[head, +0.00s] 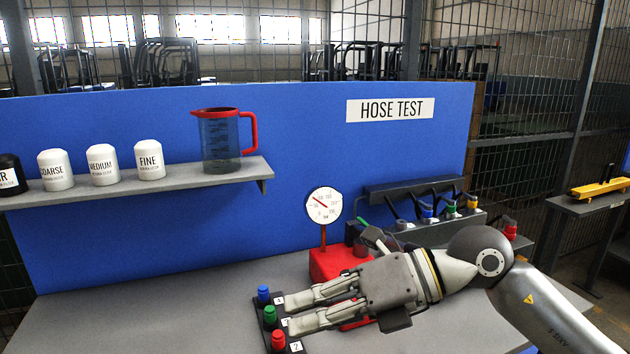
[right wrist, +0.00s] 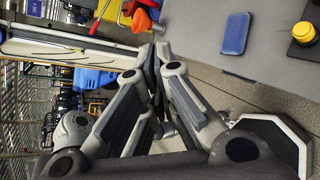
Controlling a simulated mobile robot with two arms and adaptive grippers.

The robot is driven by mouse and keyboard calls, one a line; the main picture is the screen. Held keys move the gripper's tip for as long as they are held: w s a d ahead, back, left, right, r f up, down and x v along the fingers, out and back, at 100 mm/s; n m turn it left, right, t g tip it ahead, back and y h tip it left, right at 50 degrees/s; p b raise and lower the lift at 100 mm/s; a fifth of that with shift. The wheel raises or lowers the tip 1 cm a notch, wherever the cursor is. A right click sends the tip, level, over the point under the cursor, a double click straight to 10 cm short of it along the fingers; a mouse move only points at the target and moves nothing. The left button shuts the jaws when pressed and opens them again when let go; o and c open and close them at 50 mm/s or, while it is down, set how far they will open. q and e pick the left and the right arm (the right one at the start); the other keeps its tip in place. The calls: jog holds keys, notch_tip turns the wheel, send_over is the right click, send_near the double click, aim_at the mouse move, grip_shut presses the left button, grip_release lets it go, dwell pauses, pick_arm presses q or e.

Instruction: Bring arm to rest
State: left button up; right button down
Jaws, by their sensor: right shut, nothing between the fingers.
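My right arm comes in from the right in the head view. Its gripper (head: 291,313) points left over the grey bench, beside a dark block with blue (head: 263,294), green (head: 269,315) and red (head: 278,341) pegs. In the right wrist view the fingers of this gripper (right wrist: 157,55) come together with nothing between them. The gripper is shut and empty. Whether it touches the block cannot be told. A red box (head: 335,261) with a round gauge (head: 323,205) stands behind the gripper, partly hidden by it. My left gripper does not show.
A rack with several coloured connectors (head: 450,208) stands behind my arm. A shelf (head: 200,177) holds a jug (head: 220,140) and labelled jars (head: 103,165). The front left of the bench (head: 140,310) is clear. The right wrist view shows a blue pad (right wrist: 235,33) and a yellow knob (right wrist: 303,33).

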notch_tip(320, 180, up, 8)
jog(key=s+a+m+t+y, duration=0.1)
jog(key=m+t+y, duration=0.1)
jog(key=m+y, duration=0.55)
jog(key=w+d+m+t+h, duration=0.2)
jog(key=w+d+m+t, duration=0.45)
jog(key=m+t, duration=0.75)
jog(key=w+d+f+m+h, duration=0.1)
jog(key=d+f+m+h, duration=0.7)
jog(key=f, duration=0.3)
jog(key=w+d+f+m+h, duration=0.1)
jog(key=d+f+m+h, duration=0.5)
jog(key=f+m+h, duration=0.45)
jog(key=s+d+f+g+h, duration=0.1)
jog(key=s+f+g, duration=0.2)
jog(key=s+f, duration=0.35)
jog(key=s+d+f+g, duration=0.2)
jog(key=s+f+g, duration=0.15)
jog(key=f, duration=0.55)
jog(key=s+f+m+g, duration=0.1)
jog(key=s+f+g, duration=0.65)
jog(key=s, duration=0.75)
notch_tip(320, 180, down, 27)
jog(key=s, duration=0.1)
jog(key=s+d+f+g, duration=0.1)
jog(key=s+d+f, duration=0.1)
jog(key=s+f, duration=1.4)
jog(key=shift+s+f+y, duration=0.3)
jog(key=shift+s, duration=0.3)
